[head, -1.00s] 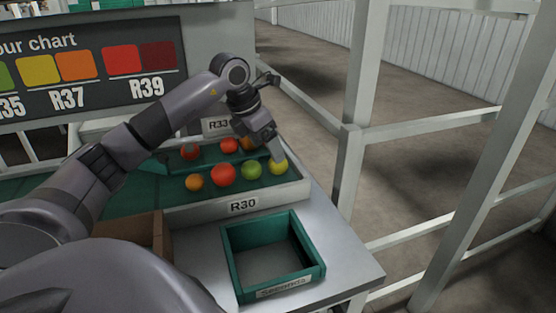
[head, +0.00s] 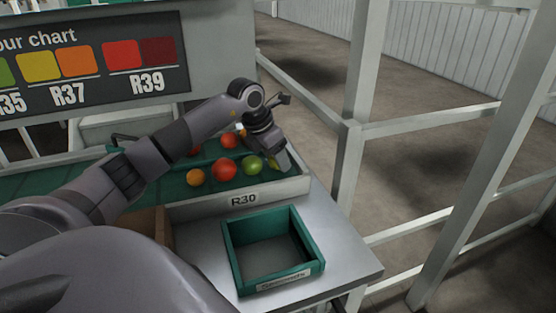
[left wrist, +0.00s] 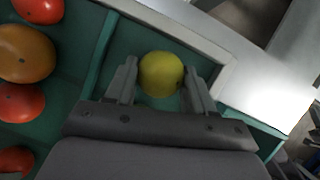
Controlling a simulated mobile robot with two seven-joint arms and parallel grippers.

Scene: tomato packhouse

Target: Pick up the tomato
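A yellow tomato (left wrist: 161,74) lies in the corner compartment of the green-lined tray in the left wrist view. In the head view only a sliver of the yellow tomato (head: 272,162) shows behind my left gripper (head: 281,161). In the left wrist view my left gripper (left wrist: 162,84) has its fingers apart, one on each side of the yellow tomato, with little or no gap visible. The tomato's underside is hidden. My right gripper is not in view.
Green (head: 252,165), red (head: 224,169) and orange (head: 196,177) tomatoes lie left of it in the tray marked R30 (head: 243,200). An empty green box (head: 235,263) stands in front on the grey table (head: 340,268). White posts (head: 352,150) stand to the right.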

